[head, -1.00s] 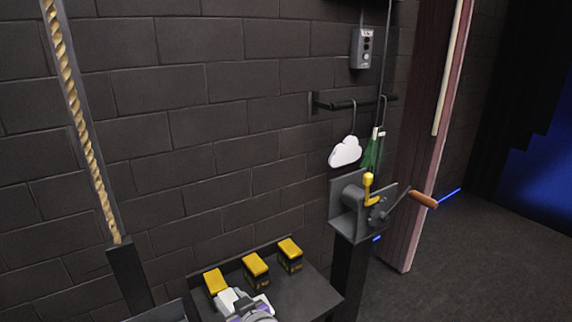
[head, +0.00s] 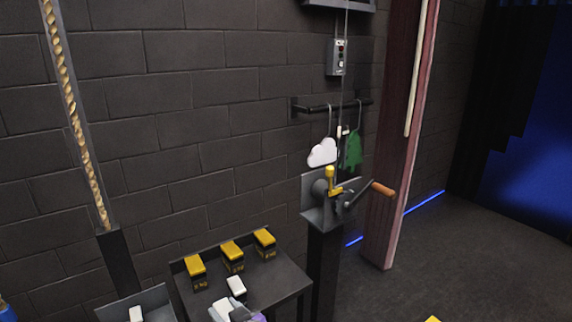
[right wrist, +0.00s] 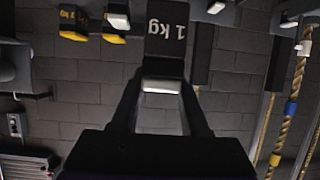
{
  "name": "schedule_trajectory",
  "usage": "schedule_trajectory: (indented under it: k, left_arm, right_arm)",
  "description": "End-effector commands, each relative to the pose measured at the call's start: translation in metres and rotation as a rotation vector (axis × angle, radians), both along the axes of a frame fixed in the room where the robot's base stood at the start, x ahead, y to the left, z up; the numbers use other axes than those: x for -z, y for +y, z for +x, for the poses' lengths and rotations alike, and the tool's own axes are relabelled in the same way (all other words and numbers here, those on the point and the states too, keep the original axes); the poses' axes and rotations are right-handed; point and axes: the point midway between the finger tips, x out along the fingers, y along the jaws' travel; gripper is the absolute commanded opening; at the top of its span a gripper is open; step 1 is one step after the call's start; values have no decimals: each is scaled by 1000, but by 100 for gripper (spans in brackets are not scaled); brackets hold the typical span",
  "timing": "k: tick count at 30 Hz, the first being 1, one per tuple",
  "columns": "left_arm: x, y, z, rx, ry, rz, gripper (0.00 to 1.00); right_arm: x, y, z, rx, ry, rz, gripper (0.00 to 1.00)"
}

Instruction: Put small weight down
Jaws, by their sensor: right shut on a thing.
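A small dark weight marked 1 kg (right wrist: 166,38), with a pale top, is held between the fingers of my right gripper (right wrist: 163,86) in the right wrist view. Its marking reads upside down there. In the head view my right gripper (head: 240,313) shows at the bottom edge, in front of the dark table (head: 275,284); its fingers are mostly cut off. I cannot tell whether the weight touches anything. My left gripper is not in view.
Several yellow-topped weights (head: 232,251) stand along the table's back, with a white-topped weight (head: 236,286) before them. A grey tray (head: 158,298) holding a white-topped piece stands left. A crank winch (head: 322,200) on a post stands right. A rope (head: 80,130) runs at left.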

Motion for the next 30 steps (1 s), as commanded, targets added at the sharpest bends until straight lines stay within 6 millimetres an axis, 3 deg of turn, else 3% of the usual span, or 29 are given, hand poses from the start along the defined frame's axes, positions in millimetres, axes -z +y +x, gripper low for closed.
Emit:
schedule_trajectory:
  k: [5, 17, 23, 30]
  left_arm:
    - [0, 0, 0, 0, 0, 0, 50]
    - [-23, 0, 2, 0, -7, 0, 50]
    - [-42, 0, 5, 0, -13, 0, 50]
    - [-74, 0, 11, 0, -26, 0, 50]
  right_arm:
    - [-1, 0, 1, 2, -2, 2, 0]
    - [29, -57, 33, 132, 4, -6, 0]
    - [53, -114, 53, 250, 8, -8, 0]
    - [81, -215, 64, 447, 6, -8, 0]
